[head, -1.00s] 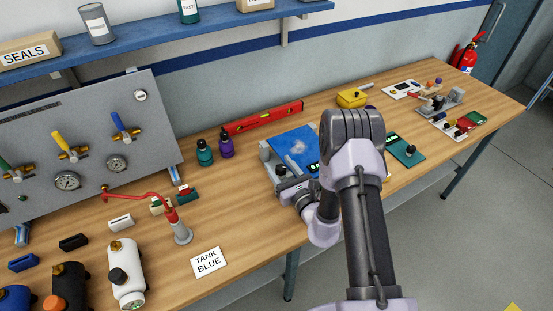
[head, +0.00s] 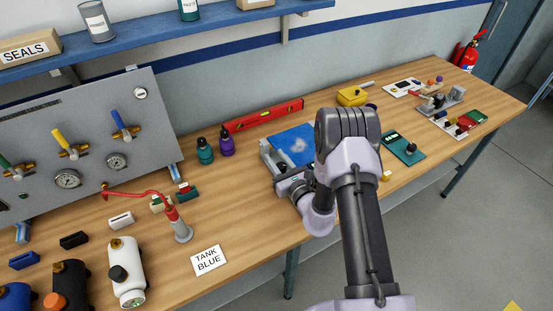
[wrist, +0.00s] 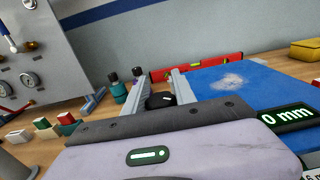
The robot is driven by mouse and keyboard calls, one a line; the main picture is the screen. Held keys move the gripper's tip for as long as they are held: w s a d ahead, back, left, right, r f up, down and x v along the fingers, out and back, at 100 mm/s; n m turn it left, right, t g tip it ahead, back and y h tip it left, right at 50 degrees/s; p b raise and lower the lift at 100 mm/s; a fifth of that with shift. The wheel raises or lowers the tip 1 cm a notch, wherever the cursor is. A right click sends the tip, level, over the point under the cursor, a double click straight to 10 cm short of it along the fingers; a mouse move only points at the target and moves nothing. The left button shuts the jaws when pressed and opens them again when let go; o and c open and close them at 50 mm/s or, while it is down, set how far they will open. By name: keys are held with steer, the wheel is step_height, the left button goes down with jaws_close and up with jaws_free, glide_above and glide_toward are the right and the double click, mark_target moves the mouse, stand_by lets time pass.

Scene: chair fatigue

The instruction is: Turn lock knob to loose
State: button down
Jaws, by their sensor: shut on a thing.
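The lock knob (wrist: 160,101) is black with a pale mark on top. It shows in the wrist view between the two grey fingers of my gripper (wrist: 159,84), which is shut on it. Which way the mark points is too small to tell. Next to it is a blue pad (wrist: 228,82) with a pale scuffed patch and a display (wrist: 285,118) reading "0 mm". In the head view the blue pad (head: 292,143) lies beside a grey metal fixture (head: 266,156). My arm hides the knob there.
A red level (head: 262,117) lies behind the fixture, with teal (head: 205,153) and purple (head: 227,144) bottles to its left. A red-handled stand (head: 180,230) and a "TANK BLUE" card (head: 208,260) are nearer left. A teal gauge box (head: 403,148) lies to the right.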

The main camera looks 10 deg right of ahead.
steer(key=shift+y, duration=0.3)
steer(key=n+g+y+b, duration=0.1)
steer(key=y, duration=0.1)
steer(key=n+g+y+b, duration=0.1)
steer(key=n+y, duration=0.1)
steer(key=a+n+g+y+b, duration=0.1)
steer(key=b, duration=0.1)
steer(key=shift+s+f+n+y, duration=0.25)
steer(key=shift+n+y, duration=0.15)
steer(key=shift+s+a+r+n+g+y+b, duration=0.15)
steer(key=shift+s+n+g+y+b, duration=0.6)
steer(key=shift+n+g+b, duration=1.8)
steer(key=shift+s+a+n+g+y+b, duration=0.25)
steer(key=shift+n+g+y+b, duration=1.15)
steer(key=shift+g, duration=2.05)
steer(key=shift+s+a+r+n+g+y+b, duration=0.15)
steer(key=shift+s+n+g+y+b, duration=0.55)
steer(key=shift+n+g+b, duration=1.9)
steer(key=shift+w+m+g+p, duration=0.15)
steer(key=shift+m+g+p, duration=0.25)
steer(key=shift+g, duration=0.1)
steer(key=c, duration=1)
jaws_free()
